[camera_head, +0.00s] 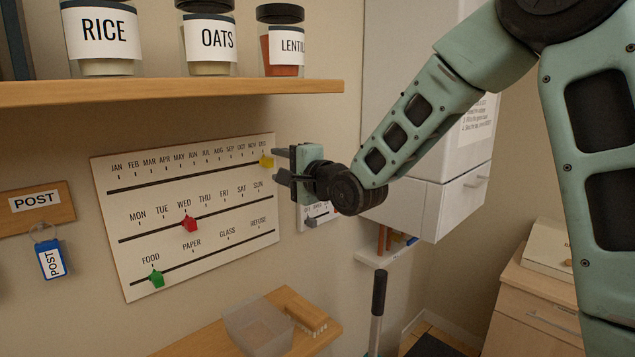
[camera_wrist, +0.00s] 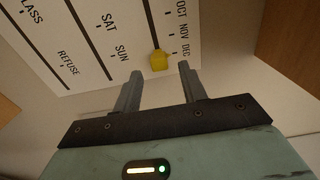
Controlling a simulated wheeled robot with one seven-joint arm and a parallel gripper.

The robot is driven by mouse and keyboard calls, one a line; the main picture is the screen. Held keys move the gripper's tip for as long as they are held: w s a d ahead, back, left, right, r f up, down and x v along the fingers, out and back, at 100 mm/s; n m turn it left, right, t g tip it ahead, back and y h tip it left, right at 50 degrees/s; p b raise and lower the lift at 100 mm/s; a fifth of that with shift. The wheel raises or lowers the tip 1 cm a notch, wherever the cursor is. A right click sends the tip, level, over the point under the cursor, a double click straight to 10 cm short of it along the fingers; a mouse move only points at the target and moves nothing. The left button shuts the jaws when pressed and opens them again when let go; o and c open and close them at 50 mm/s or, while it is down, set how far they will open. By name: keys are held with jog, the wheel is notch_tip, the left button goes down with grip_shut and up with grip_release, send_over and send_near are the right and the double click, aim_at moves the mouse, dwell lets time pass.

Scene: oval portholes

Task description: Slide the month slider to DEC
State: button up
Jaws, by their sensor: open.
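A white board (camera_head: 205,230) on the wall carries three slots with sliders. The yellow month slider (camera_head: 266,162) sits at the right end of the top slot, below DEC. In the wrist view the yellow slider (camera_wrist: 158,60) is beside the DEC mark, at the end of its slot. My gripper (camera_head: 280,165) is open, just to the right of the board's edge. In the wrist view my gripper's two fingers (camera_wrist: 160,85) are apart and empty, with the yellow slider a little beyond their tips. The fingers do not appear to touch it.
A red slider (camera_head: 190,224) is at WED and a green slider (camera_head: 156,278) at FOOD. A shelf (camera_head: 170,92) with jars is above. A small wall panel (camera_head: 318,216) is behind my gripper. A lower shelf (camera_head: 210,340) holds a clear box (camera_head: 258,328).

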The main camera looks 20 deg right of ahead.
jog(key=b+v, duration=0.4)
jog(key=v, duration=1)
jog(key=shift+s, duration=0.3)
jog(key=shift+d, duration=0.1)
jog(key=s+a+f+n+g+h+b, duration=0.1)
jog(key=s+a+f+n+g+b, duration=0.15)
jog(key=a+f+n+g, duration=0.4)
jog(key=s+a+f+n+g+h+b, duration=0.1)
jog(key=s+a+f+n+g, duration=0.2)
jog(key=f, duration=0.7)
jog(key=s+a+f+n+g+h+b, duration=0.1)
jog(key=s+f+n+g, duration=0.3)
jog(key=s, duration=0.6)
jog(key=s+a+f+n+g+h, duration=0.2)
jog(key=s+f+n, duration=0.4)
jog(key=s, duration=0.5)
jog(key=n+g, duration=0.1)
jog(key=n, duration=0.1)
jog(key=shift+a+n+g+b, duration=0.25)
jog(key=shift+n+g+b, duration=0.1)
jog(key=shift+b, duration=0.05)
